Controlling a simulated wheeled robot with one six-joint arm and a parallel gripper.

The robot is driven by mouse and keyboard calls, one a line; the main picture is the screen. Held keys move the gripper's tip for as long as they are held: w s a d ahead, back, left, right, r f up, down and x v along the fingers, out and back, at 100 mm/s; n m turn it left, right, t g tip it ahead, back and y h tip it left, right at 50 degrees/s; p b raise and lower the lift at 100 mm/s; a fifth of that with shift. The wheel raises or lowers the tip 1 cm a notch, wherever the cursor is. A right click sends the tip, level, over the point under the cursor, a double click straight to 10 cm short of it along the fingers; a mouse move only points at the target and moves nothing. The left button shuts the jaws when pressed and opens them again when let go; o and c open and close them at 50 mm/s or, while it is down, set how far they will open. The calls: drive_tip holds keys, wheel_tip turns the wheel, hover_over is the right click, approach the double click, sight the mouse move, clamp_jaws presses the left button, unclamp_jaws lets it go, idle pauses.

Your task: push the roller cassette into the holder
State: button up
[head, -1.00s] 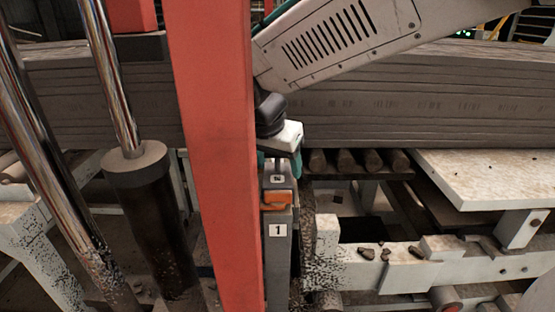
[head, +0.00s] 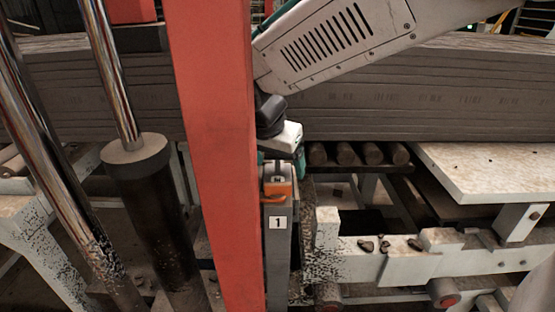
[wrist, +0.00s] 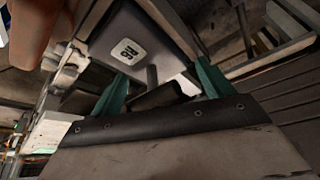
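The roller cassette (head: 279,179) is grey with a small light label on its top end. It stands in the upper end of the grey holder (head: 278,255), which carries a white "1" label and an orange lever (head: 277,192). In the wrist view the labelled grey face (wrist: 165,35) lies just beyond my fingers. My gripper (wrist: 160,85) has its teal fingers apart, with a dark piece between them and a gap beside the right finger. In the head view my gripper is above the cassette, its fingers mostly hidden. The cassette's lower part is hidden in the holder.
A red post (head: 215,150) stands close in front, left of the holder. Dark hydraulic cylinders (head: 150,210) are further left. To the right are dark rollers (head: 345,154), a white frame (head: 400,262) with rubble and a white table (head: 495,170). Stacked grey boards (head: 420,115) run behind.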

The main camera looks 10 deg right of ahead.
drive_tip(key=shift+o, duration=0.3)
drive_tip(key=shift+r, duration=0.1)
drive_tip(key=v, duration=0.7)
drive_tip(key=shift+s+r, duration=0.1)
drive_tip(key=shift+r, duration=0.2)
drive_tip(key=shift+s+d, duration=0.15)
drive_tip(key=shift+d, duration=0.2)
drive_tip(key=s+d+f+n+g+y, duration=0.1)
drive_tip(key=s+d+n+g, duration=0.15)
drive_tip(key=s+d, duration=0.8)
drive_tip(key=s+d+f+n+y, duration=0.1)
drive_tip(key=s+d+f+n, duration=0.4)
drive_tip(key=s+d, duration=0.2)
drive_tip(key=shift+s+f+y, duration=0.3)
drive_tip(key=shift+s+y, duration=0.1)
drive_tip(key=shift+s, duration=0.85)
